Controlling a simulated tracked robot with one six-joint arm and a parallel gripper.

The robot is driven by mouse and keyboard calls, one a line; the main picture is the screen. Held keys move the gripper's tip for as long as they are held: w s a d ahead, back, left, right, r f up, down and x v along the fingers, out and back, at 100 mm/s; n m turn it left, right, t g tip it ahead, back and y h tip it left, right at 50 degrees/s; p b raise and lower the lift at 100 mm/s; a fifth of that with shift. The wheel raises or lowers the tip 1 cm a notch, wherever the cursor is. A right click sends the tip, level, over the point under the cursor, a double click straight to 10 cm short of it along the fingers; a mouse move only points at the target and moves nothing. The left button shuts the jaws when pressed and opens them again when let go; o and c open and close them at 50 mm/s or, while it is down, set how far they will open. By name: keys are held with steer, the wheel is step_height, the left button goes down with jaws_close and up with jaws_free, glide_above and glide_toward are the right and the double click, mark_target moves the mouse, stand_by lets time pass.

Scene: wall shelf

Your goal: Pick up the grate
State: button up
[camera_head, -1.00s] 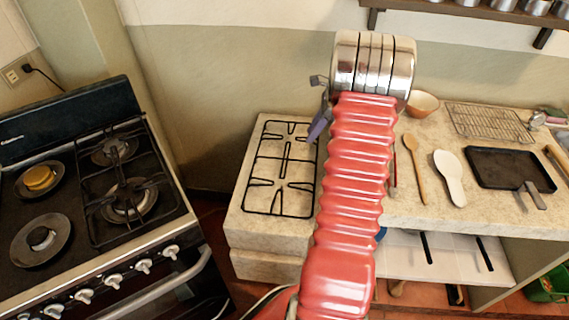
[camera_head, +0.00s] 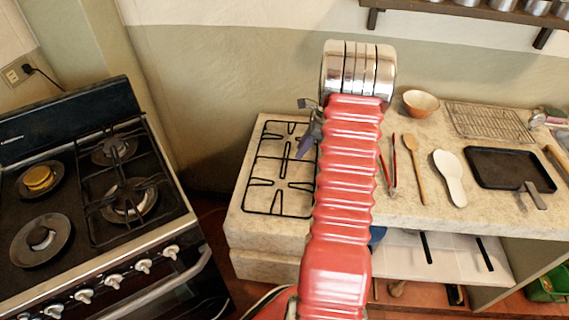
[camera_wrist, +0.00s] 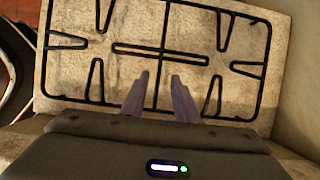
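A thin black metal grate (camera_head: 285,158) lies flat on the pale stone counter, left of my red arm in the head view. In the wrist view the grate (camera_wrist: 160,48) fills the upper part, with its long centre bar and prongs in sight. My gripper (camera_head: 309,134) is over the grate's right side in the head view. In the wrist view my gripper (camera_wrist: 160,79) has its two fingers apart with a gap between them, and nothing is held. Its fingertips appear above the grate; the exact height is hard to tell. My arm hides part of the counter beside the grate.
A stove (camera_head: 95,200) with burners and its own grate stands at left, across a gap.

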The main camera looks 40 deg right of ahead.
mark_target(296, 160)
steer(key=shift+f, duration=0.1)
steer(key=shift+x, duration=2.5)
steer(key=shift+s, duration=0.15)
steer(key=shift+c, duration=0.5)
jaws_close()
